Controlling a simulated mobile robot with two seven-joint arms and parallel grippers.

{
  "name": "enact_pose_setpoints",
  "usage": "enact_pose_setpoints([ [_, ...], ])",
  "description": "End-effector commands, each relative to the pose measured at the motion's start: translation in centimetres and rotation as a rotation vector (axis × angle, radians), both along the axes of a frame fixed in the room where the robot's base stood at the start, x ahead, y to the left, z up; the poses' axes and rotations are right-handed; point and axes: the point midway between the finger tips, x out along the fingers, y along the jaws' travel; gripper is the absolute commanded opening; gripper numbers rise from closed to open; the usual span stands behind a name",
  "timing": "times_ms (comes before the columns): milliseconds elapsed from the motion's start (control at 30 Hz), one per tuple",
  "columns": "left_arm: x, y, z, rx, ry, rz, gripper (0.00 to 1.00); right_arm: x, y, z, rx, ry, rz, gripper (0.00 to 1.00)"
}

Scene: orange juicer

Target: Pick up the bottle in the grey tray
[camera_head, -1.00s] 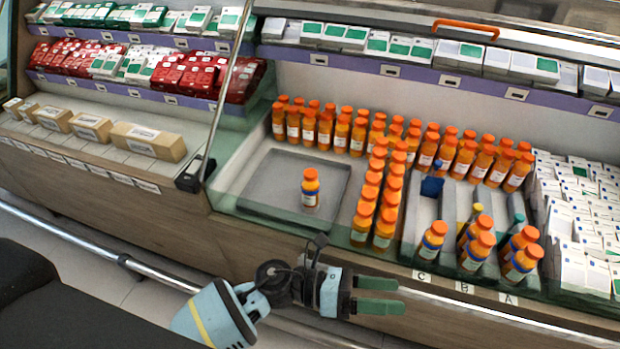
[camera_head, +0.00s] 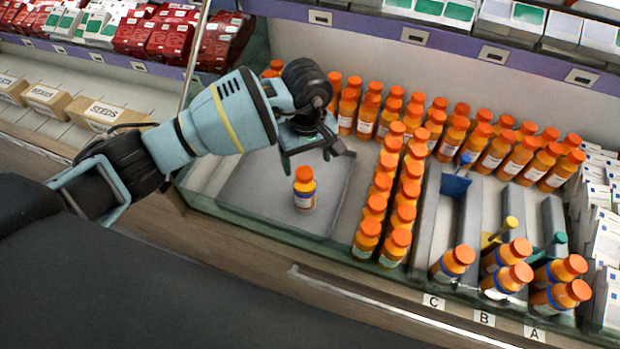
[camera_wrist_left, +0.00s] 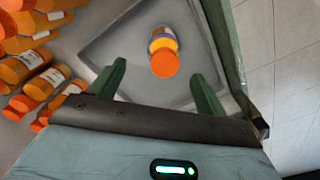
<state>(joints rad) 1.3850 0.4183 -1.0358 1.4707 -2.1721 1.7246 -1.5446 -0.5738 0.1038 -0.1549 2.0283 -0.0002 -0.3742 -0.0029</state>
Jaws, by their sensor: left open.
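The orange bottle (camera_head: 304,190) with an orange cap and white label stands upright and alone in the grey tray (camera_head: 265,215). My left gripper (camera_head: 306,160) is open, pointing down just above and behind the bottle in the head view. In the left wrist view the bottle (camera_wrist_left: 163,52) lies ahead of the gap between the green fingers (camera_wrist_left: 160,82), and its cap faces the camera. Nothing is between the fingers. The grey tray (camera_wrist_left: 100,52) fills the middle of that view. My right gripper does not show.
Rows of similar orange bottles (camera_head: 398,190) stand close to the tray's right side. Further right are grey dividers (camera_head: 480,215) with bottles and labels C, B and A. Seeds boxes (camera_head: 100,112) are at the left. A purple-edged shelf (camera_head: 450,55) runs above the back.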

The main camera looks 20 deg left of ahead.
Motion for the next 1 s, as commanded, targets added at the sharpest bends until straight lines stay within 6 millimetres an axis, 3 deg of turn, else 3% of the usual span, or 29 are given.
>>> enact_pose_setpoints([
  [300, -0.1, 0.0, -1.7, -0.001, 0.004, 0.003, 0.76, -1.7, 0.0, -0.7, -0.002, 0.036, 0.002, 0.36],
  [567, -0.1, 0.0, -2.9, -0.003, 0.003, 0.002, 0.76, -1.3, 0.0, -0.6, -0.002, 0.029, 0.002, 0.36],
  [1000, 0.2, 0.5, -7.7, -0.005, 0.002, 0.003, 0.76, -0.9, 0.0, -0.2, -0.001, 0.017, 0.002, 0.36],
])
